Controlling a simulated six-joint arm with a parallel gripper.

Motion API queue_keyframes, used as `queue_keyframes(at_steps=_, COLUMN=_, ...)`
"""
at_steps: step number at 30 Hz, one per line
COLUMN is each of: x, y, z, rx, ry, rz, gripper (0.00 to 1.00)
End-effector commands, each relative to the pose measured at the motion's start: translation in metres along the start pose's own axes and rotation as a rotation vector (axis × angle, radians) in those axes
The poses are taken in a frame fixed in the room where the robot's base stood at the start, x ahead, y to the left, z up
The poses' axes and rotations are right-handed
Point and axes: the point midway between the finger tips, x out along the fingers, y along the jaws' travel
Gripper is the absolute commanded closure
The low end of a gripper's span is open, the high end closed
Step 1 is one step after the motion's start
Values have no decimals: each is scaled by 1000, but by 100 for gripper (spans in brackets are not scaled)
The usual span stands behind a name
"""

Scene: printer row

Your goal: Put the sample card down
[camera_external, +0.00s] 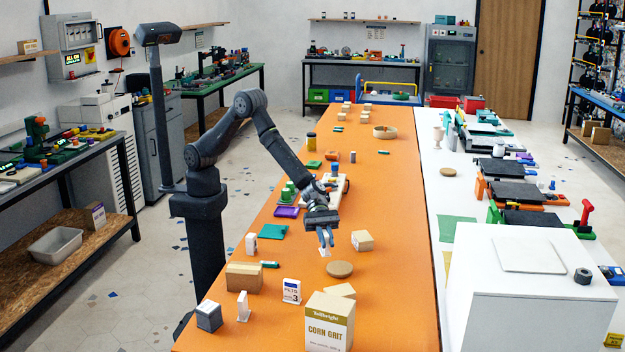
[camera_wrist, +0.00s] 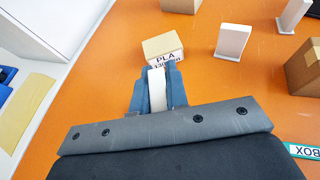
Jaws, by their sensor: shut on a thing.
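My gripper (camera_external: 325,238) is over the orange table top, its blue fingers pointing down. It is shut on a small white piece, the sample card (camera_external: 324,252), whose lower part shows below the fingertips. In the wrist view the card (camera_wrist: 157,90) is a pale upright strip between the blue fingers of my gripper (camera_wrist: 158,92). Its lower edge is hard to make out, so I cannot tell whether it touches the table.
A PETG-labelled card (camera_external: 291,290), a brown box (camera_external: 244,277), a white stand (camera_external: 243,306) and a corn grit box (camera_external: 329,322) stand nearer the camera. A small box marked PLA (camera_wrist: 163,47) is beyond the fingers. Bare orange table (camera_external: 395,200) lies to the right.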

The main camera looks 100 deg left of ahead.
Motion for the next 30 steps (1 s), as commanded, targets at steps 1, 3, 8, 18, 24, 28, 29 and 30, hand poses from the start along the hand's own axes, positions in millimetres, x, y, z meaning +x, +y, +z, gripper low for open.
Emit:
queue_keyframes(at_steps=1, x=2, y=9, z=-5, rx=0, ry=0, rz=1, gripper=100)
queue_keyframes(at_steps=3, x=3, y=15, z=-8, rx=2, ry=0, rz=0, gripper=100)
queue_keyframes(at_steps=8, x=6, y=21, z=-15, rx=0, ry=0, rz=-1, gripper=100)
queue_keyframes(at_steps=18, x=20, y=20, z=-49, rx=1, ry=0, rz=-1, gripper=100)
queue_keyframes(at_steps=24, x=20, y=20, z=-49, rx=1, ry=0, rz=-1, gripper=100)
queue_keyframes(at_steps=28, x=21, y=20, z=-51, rx=2, ry=0, rz=-2, gripper=82)
queue_keyframes(at_steps=29, x=21, y=20, z=-51, rx=2, ry=0, rz=-1, gripper=76)
queue_keyframes(at_steps=30, x=21, y=20, z=-51, rx=2, ry=0, rz=-1, gripper=68)
